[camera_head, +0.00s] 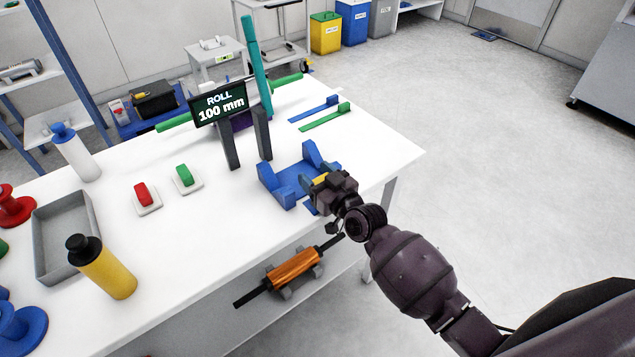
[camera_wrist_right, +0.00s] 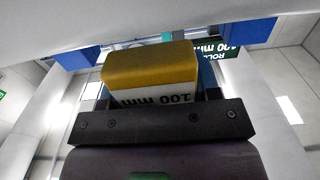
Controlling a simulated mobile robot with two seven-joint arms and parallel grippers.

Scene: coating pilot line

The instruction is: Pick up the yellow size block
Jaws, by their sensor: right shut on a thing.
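The yellow size block (camera_wrist_right: 150,65) fills the middle of the right wrist view, with a white label reading "100 mm" on its lower face. My right gripper (camera_head: 322,184) is shut on it, at the near edge of the blue cradle (camera_head: 279,188) on the white table. In the head view only a small yellow part of the block (camera_head: 320,179) shows; my gripper hides the rest. Whether the block touches the cradle I cannot tell. My left gripper is not in view.
A "ROLL 100 mm" display (camera_head: 220,105) stands behind the cradle. Red (camera_head: 142,194) and green (camera_head: 184,175) buttons, a grey tray (camera_head: 92,215) and a yellow bottle (camera_head: 102,268) are to the left. An orange roller (camera_head: 294,270) sits on the lower shelf. Floor at right is clear.

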